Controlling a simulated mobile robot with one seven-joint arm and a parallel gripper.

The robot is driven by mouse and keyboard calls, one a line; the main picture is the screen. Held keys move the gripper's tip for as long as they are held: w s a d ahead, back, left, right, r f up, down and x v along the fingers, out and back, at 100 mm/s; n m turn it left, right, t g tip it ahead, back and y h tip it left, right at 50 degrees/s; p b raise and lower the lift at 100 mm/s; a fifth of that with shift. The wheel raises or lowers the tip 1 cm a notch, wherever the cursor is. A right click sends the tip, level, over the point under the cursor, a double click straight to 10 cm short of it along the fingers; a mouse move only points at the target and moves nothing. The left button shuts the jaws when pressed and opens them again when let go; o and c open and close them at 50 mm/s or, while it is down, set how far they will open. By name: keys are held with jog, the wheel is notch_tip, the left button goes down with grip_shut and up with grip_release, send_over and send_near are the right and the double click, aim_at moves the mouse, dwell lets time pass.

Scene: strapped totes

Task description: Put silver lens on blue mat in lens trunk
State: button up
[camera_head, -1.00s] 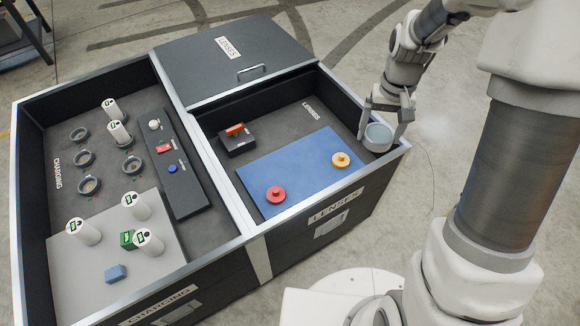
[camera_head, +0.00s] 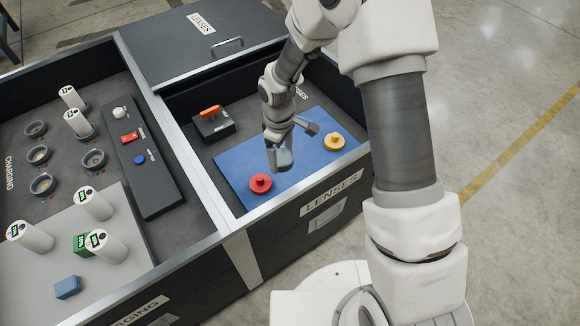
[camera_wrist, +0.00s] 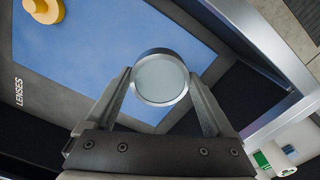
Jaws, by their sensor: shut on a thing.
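The silver lens (camera_wrist: 160,80), a round piece with a bright metal rim and pale face, is held between the fingers of my gripper (camera_wrist: 158,88) in the wrist view. In the head view my gripper (camera_head: 290,142) is inside the lens trunk (camera_head: 283,238), over the blue mat (camera_head: 232,163). There the lens (camera_head: 283,160) is partly hidden by the fingers. It appears above the mat, between the red knobbed piece (camera_head: 260,183) and the yellow one (camera_head: 334,141). The exact height is hard to tell. The mat also shows in the wrist view (camera_wrist: 85,45).
A black box with an orange handle (camera_head: 212,122) stands behind the mat. The trunk's closed lid section (camera_head: 190,38) lies at the back. The charging trunk (camera_head: 130,235), with white cylinders and round sockets, adjoins on the left. The mat's left part is clear.

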jog(key=a+f, duration=0.1)
jog(key=f+n, duration=0.1)
jog(key=f, duration=0.1)
jog(key=shift+s+a+b, duration=0.2)
jog(key=shift+a+b, duration=0.2)
jog(key=shift+w+f, duration=0.2)
jog(key=shift+f, duration=0.1)
jog(key=b, duration=0.3)
send_over(297, 166)
notch_tip(297, 166, down, 7)
jog(key=shift+r, duration=0.2)
jog(key=shift+w+f+b, duration=0.1)
jog(key=shift+f+b, duration=0.85)
jog(key=shift+f, duration=1)
jog(key=shift+f, duration=0.15)
jog(key=o, duration=1.5)
notch_tip(297, 166, up, 13)
jog(key=p, duration=0.3)
jog(key=shift+d+f+p, duration=0.1)
jog(key=shift+f+p, duration=0.1)
jog(key=shift+p, duration=0.1)
